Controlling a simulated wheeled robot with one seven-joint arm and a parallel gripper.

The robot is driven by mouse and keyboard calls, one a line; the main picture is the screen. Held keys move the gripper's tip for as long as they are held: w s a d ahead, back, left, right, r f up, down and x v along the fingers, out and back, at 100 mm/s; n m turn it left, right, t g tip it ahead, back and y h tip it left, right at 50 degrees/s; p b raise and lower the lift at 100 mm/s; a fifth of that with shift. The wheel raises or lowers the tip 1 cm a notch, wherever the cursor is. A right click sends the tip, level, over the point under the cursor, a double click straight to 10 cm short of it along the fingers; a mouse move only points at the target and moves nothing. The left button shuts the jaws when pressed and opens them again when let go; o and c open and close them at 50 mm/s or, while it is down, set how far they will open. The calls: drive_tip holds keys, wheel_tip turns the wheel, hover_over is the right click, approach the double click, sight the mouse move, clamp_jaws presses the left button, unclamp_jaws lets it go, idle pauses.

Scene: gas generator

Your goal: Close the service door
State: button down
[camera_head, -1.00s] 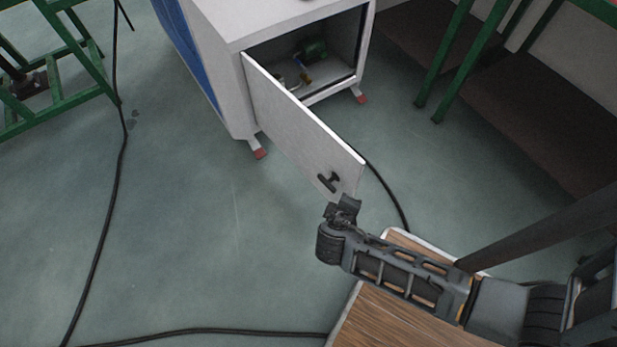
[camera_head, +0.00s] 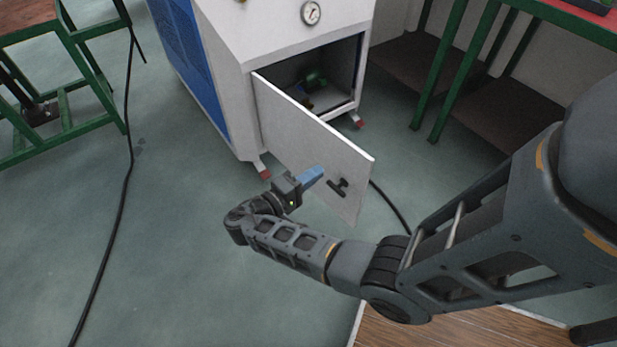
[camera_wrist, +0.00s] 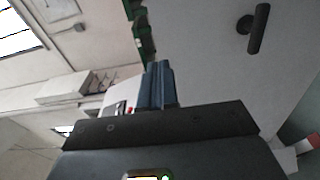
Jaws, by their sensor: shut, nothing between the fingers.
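The service door (camera_head: 302,140) is a white panel hinged at its left edge on the generator cabinet (camera_head: 232,95). It stands wide open, swung out toward me. Its black T-shaped handle (camera_head: 338,187) is near the free edge, and shows at the upper right of the wrist view (camera_wrist: 257,29). My gripper (camera_head: 314,174), with blue fingers, is shut and empty. In the head view it appears just left of the handle, by the door's outer face. I cannot tell whether it touches the door. The blue fingers also show in the wrist view (camera_wrist: 157,84).
The open compartment (camera_head: 330,75) holds a green part (camera_head: 315,79). A pressure gauge (camera_head: 310,12) is above it. Green-framed benches stand left (camera_head: 65,130) and right (camera_head: 455,65). A black cable (camera_head: 112,215) crosses the floor at left.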

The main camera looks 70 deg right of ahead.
sight(350, 149)
drive_tip(key=x, duration=1)
drive_tip(key=shift+d, duration=0.1)
